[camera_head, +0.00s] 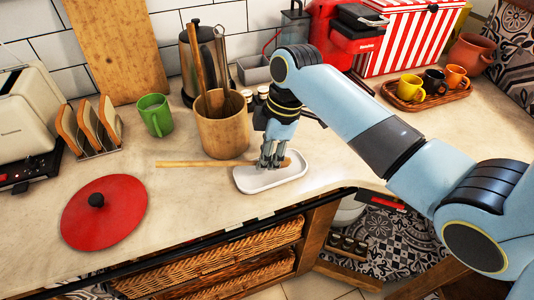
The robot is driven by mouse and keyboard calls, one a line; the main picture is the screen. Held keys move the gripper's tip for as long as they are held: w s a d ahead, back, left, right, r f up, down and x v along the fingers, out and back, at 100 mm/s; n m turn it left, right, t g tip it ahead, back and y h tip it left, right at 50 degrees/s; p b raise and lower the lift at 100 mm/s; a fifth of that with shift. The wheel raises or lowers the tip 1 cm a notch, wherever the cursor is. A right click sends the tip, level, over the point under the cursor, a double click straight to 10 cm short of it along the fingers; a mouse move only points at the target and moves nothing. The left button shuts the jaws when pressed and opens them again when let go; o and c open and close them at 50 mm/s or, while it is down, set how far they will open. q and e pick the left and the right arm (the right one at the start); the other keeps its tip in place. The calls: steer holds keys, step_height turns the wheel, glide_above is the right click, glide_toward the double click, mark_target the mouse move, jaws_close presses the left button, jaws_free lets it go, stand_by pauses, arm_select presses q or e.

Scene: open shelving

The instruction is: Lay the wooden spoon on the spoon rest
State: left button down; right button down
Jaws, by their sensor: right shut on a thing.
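The wooden spoon (195,163) lies level, its handle pointing left in front of the utensil crock. The white spoon rest (270,184) is a shallow oblong tray near the counter's front edge. My right gripper (273,163) reaches down over the spoon rest and is shut on the spoon near its right end. The spoon's right end is over the tray; whether it touches the tray cannot be told. The fingers hide part of the spoon. My left gripper is not in view.
A wooden crock (222,132) with utensils stands just behind the spoon. A green mug (155,115), a toast rack (100,129) and a red lid (103,222) are to the left. A tray of cups (430,97) is at the right. The counter between lid and spoon rest is clear.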

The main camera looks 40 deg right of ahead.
steer(key=c, duration=1.3)
jaws_free()
steer(key=shift+o, duration=0.2)
steer(key=v, duration=1.2)
